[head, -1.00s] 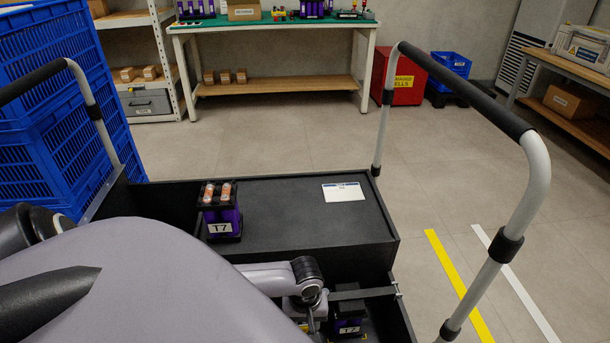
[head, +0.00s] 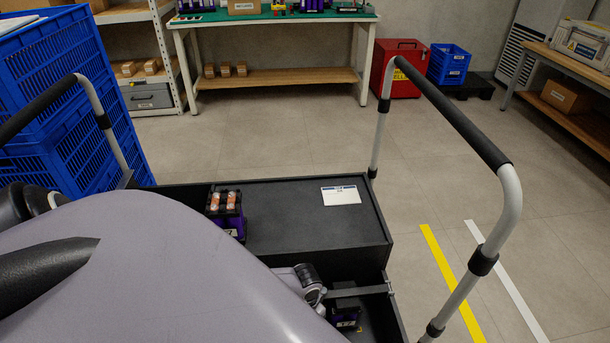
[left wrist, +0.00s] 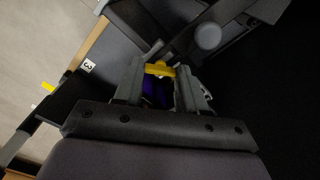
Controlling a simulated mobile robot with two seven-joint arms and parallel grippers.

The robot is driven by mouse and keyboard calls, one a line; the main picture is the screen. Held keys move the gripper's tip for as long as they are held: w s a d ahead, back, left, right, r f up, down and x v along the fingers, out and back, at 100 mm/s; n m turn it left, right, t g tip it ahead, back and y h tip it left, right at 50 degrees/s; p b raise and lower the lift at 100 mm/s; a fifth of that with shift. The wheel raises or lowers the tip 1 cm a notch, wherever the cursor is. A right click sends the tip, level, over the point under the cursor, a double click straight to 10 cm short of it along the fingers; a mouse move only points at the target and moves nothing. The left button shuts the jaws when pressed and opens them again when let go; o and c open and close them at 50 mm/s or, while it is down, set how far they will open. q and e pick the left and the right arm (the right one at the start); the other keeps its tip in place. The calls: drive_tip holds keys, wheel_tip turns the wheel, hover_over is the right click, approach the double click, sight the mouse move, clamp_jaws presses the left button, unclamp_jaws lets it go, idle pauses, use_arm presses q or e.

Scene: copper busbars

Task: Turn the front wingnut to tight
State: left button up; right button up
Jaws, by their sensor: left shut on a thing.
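A yellow wingnut-like piece (left wrist: 160,69) sits between the two fingertips of my left gripper (left wrist: 161,82) in the left wrist view. The fingers are shut on it, one on each side. A purple body (left wrist: 157,92) shows just below it between the fingers. In the head view my left arm covers the lower left, and its gripper is hidden there.
A black cart shelf (head: 290,225) carries a second purple module (head: 227,213) with copper-coloured tops and a white card (head: 341,196). A cart handle (head: 450,115) rises at the right. Blue crates (head: 60,110) stand at the left.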

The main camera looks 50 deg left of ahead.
use_arm(q)
drive_tip(key=m, duration=0.3)
drive_tip(key=shift+m+p, duration=0.3)
drive_tip(key=shift+s+m, duration=0.1)
drive_tip(key=shift+m, duration=1.6)
drive_tip(key=shift+f, duration=0.1)
drive_tip(key=o, duration=1.1)
drive_tip(key=shift+c, duration=0.2)
